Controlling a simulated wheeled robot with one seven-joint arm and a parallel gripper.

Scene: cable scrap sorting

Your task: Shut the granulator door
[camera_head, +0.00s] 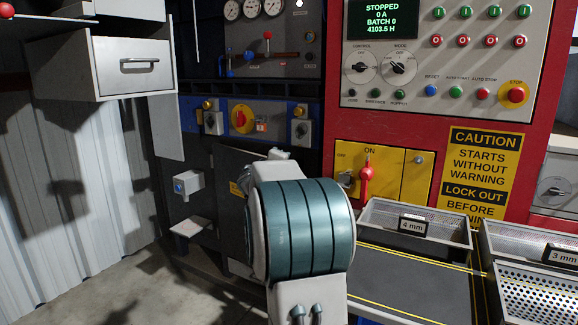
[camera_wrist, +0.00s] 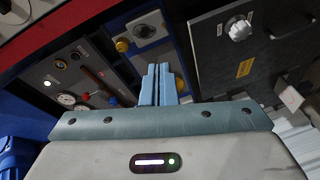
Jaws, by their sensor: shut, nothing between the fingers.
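A dark grey panel (camera_wrist: 245,55) with a pale knob, a bar handle and a yellow label fills the upper right of the wrist view; it looks like the granulator door. In the head view a dark panel (camera_head: 228,165) with a yellow label shows behind my arm, its right part hidden. I cannot tell whether it is ajar or flush. My gripper (camera_wrist: 160,68) has its pale blue fingers together and empty, left of the panel in the wrist view. In the head view my arm's wrist hides the fingers.
A grey box with a handle (camera_head: 139,62) juts out at upper left. A red control cabinet (camera_head: 334,110) carries a yellow switch plate (camera_head: 402,178) with a red lever. Mesh trays, including a 4 mm one (camera_head: 440,245), stand at lower right. Floor (camera_head: 130,285) is clear at lower left.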

